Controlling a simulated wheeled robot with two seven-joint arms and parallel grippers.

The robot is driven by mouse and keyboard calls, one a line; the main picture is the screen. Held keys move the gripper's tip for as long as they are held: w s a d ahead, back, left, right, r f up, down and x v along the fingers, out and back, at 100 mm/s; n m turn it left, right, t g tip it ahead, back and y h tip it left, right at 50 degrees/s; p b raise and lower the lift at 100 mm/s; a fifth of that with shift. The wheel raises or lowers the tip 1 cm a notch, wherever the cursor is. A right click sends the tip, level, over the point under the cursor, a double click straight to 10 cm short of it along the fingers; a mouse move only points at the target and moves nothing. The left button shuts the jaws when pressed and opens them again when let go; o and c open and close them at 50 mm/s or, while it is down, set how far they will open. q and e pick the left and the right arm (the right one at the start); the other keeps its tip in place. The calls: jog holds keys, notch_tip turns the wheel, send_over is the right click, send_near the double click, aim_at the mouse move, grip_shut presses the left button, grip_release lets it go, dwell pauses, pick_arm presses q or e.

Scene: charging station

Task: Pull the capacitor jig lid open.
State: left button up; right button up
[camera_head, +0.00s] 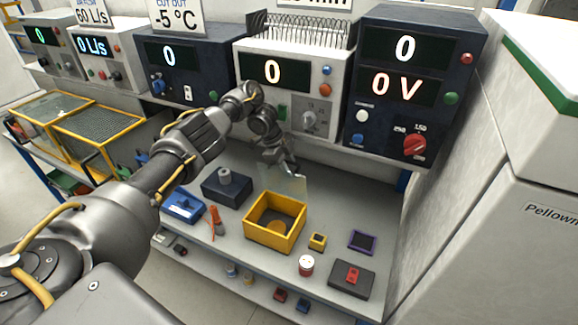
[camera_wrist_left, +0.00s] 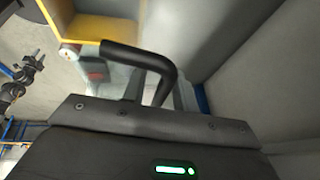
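The capacitor jig is a yellow open-topped box (camera_head: 274,224) on the bench, with a round brownish thing inside. Its clear lid (camera_head: 290,181) stands raised and tilted at the back of the box, so the box's top is uncovered. My left gripper (camera_head: 283,163) is at the lid's upper edge. In the left wrist view, a black bent bar (camera_wrist_left: 145,58), which looks like the lid's handle, reaches down between the grey fingers. Whether they are closed on it is unclear. The box's yellow edge (camera_wrist_left: 85,25) shows at upper left there. My right gripper is not in view.
A dark block with a grey knob (camera_head: 227,188) and a blue case (camera_head: 184,206) stand left of the box. A small yellow cube (camera_head: 317,241), red-white cylinder (camera_head: 306,265) and red switch (camera_head: 352,275) lie to the right. Instruments (camera_head: 292,75) line the back.

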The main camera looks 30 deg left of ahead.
pick_arm(q)
jog(key=shift+d, duration=0.1)
jog(key=shift+r, duration=0.2)
jog(key=p+v, duration=0.3)
jog(key=v, duration=0.2)
jog(key=shift+a+r, duration=0.2)
jog(key=shift+r, duration=0.15)
jog(key=v, duration=0.4)
jog(key=shift+s+a+r, duration=0.1)
jog(key=shift+s+r, duration=0.05)
jog(key=shift+r, duration=0.15)
